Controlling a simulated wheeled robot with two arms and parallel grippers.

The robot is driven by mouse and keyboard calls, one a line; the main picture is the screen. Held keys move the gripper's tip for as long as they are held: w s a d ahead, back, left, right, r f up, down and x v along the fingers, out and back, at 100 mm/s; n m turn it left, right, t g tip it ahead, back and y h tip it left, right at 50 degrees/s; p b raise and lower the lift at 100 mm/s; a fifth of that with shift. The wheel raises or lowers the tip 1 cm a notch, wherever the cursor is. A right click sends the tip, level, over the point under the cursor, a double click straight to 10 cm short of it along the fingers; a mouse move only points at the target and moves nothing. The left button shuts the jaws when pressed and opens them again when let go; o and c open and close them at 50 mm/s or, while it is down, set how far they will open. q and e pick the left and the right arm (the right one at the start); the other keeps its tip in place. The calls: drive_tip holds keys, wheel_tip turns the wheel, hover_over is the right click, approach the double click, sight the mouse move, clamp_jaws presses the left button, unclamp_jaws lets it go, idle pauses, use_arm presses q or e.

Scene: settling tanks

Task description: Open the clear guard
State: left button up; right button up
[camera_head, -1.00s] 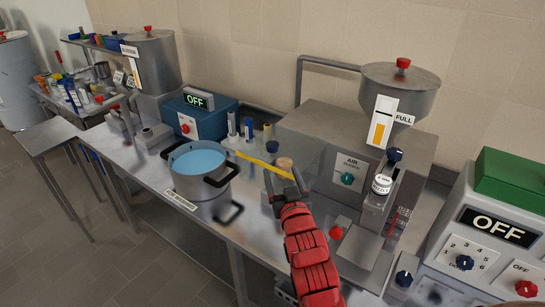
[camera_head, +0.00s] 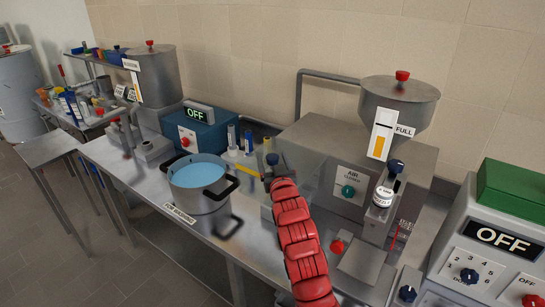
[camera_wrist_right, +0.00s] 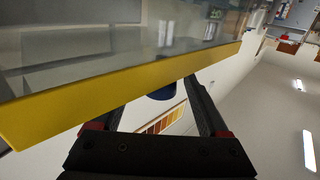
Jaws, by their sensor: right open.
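The clear guard is a see-through panel with a yellow edge strip (camera_head: 247,169), in front of the grey machine with the AIR label (camera_head: 345,165). Much of the strip is hidden behind my right gripper (camera_head: 264,179) in the head view. In the right wrist view the yellow strip (camera_wrist_right: 130,88) runs slantwise across the picture, with the clear pane above it. My right gripper (camera_wrist_right: 155,95) is open, its fingers reaching up to the strip; I cannot tell whether they touch it. My left gripper is not in view.
A pot of blue liquid (camera_head: 197,172) stands left of my right gripper. A blue box with an OFF display (camera_head: 195,135) is behind it. A dark-capped bottle (camera_head: 384,192) and a red button (camera_head: 337,246) are to the right.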

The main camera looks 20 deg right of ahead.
drive_tip(key=shift+w, duration=0.2)
clamp_jaws()
idle(0.4)
idle(1.0)
